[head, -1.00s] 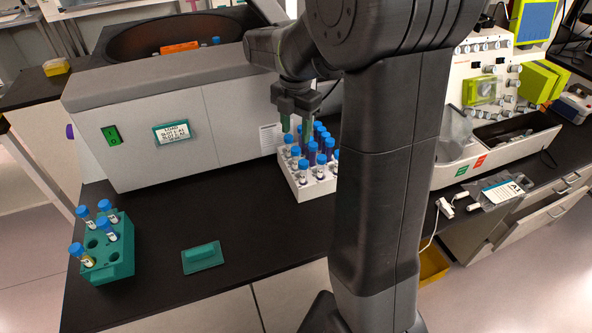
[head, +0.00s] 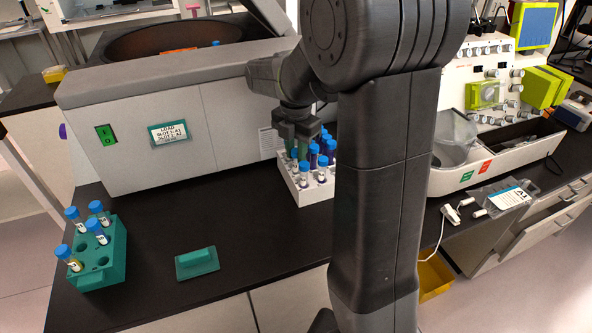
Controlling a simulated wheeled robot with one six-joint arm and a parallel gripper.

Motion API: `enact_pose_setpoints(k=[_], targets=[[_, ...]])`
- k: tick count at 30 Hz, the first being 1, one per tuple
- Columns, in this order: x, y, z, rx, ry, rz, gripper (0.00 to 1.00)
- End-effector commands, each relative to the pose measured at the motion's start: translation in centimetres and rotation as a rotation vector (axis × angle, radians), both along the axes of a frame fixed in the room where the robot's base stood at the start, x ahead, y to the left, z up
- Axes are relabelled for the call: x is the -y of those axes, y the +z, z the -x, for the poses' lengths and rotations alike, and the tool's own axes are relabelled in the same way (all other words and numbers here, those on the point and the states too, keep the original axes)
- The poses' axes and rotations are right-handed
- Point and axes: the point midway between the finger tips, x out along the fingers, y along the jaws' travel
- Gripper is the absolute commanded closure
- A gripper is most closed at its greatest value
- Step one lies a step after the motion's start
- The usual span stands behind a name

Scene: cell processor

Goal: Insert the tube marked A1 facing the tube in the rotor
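My gripper (head: 297,147) is lowered over the left part of a white rack (head: 318,194) holding several blue-capped tubes (head: 322,174). Its fingers are down among the caps; whether they are closed on a tube cannot be told. No A1 mark is readable on any tube. The centrifuge (head: 150,92) stands open at the back left. Inside its dark bowl, an orange part (head: 180,50) of the rotor and one blue tube cap (head: 215,43) show; the rest of the rotor is hidden by the rim.
A green rack (head: 112,268) with several blue-capped tubes stands at the front left. The centrifuge label (head: 170,132) reads LOAD, with slots A1 and A2. A bag marked A1 (head: 510,198) lies at right. My arm hides the middle.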

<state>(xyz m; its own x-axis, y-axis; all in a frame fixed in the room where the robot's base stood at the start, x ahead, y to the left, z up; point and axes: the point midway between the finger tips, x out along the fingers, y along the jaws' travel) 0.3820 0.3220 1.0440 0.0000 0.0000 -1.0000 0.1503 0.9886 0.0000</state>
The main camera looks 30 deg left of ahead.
Motion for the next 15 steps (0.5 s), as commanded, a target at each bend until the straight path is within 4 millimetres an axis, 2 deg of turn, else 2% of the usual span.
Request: enact_pose_setpoints(k=[15], targets=[[0.0, 0.09, 0.0, 0.0, 0.0, 0.0, 1.0]])
